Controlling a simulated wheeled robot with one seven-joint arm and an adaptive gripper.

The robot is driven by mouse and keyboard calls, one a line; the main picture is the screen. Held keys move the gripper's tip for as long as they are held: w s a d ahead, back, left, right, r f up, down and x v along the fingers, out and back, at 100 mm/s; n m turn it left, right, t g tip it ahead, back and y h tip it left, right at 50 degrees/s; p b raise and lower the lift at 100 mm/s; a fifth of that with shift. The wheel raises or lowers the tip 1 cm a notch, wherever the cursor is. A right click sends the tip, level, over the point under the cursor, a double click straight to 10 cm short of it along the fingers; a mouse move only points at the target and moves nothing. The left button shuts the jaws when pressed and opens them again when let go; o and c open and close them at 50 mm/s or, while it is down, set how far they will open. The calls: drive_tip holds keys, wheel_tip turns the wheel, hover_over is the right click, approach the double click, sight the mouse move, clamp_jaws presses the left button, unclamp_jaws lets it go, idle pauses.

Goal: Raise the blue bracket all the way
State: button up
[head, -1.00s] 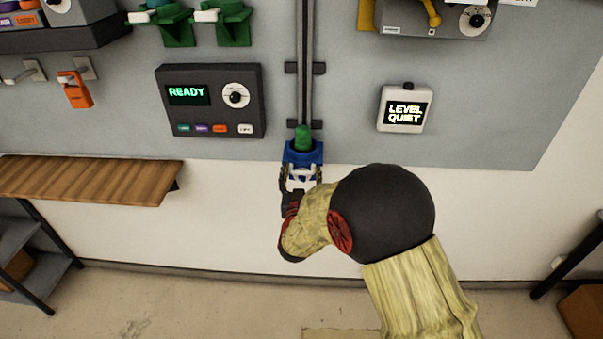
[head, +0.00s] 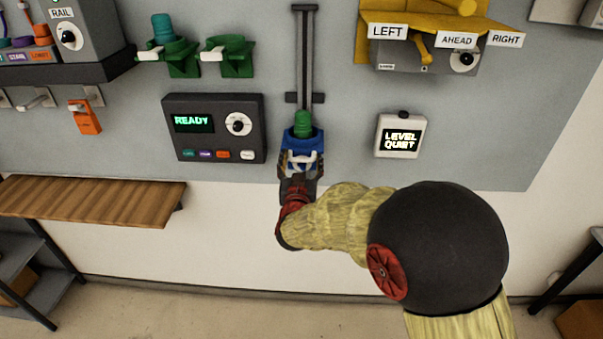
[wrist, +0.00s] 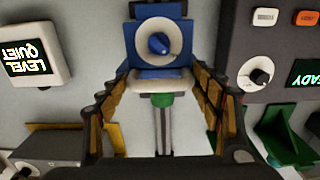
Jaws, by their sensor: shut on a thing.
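The blue bracket (head: 299,139) sits on a dark vertical rail (head: 305,55) on the grey wall panel, low on the rail with much bare rail above it. A green cylinder (head: 303,121) stands up in it. A white handle (head: 300,163) crosses its front. My gripper (head: 298,168) is shut on the bracket at this handle. In the wrist view the bracket (wrist: 160,70) appears upside down between my two fingers, with a round white dial and blue knob (wrist: 159,43) on it. The exact finger contact is hard to see.
A dark box reading READY (head: 213,128) is left of the rail, and a white LEVEL QUIET box (head: 400,135) is right. Green brackets (head: 168,58) hang upper left; a yellow fixture (head: 430,20) is upper right. A wooden shelf (head: 90,200) juts out lower left.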

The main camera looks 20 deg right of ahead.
wheel_tip(320, 180, up, 29)
drive_tip(key=p, duration=1.3)
drive_tip(key=shift+f+p, duration=0.15)
drive_tip(key=shift+p, duration=0.2)
drive_tip(key=o, duration=1.4)
drive_tip(key=shift+r, duration=0.2)
drive_tip(key=shift+c, duration=0.2)
drive_tip(key=o, duration=0.3)
drive_tip(key=shift+a+f, duration=0.1)
drive_tip(key=shift+f, duration=0.1)
drive_tip(key=shift+f, duration=0.15)
drive_tip(key=v, duration=1.2)
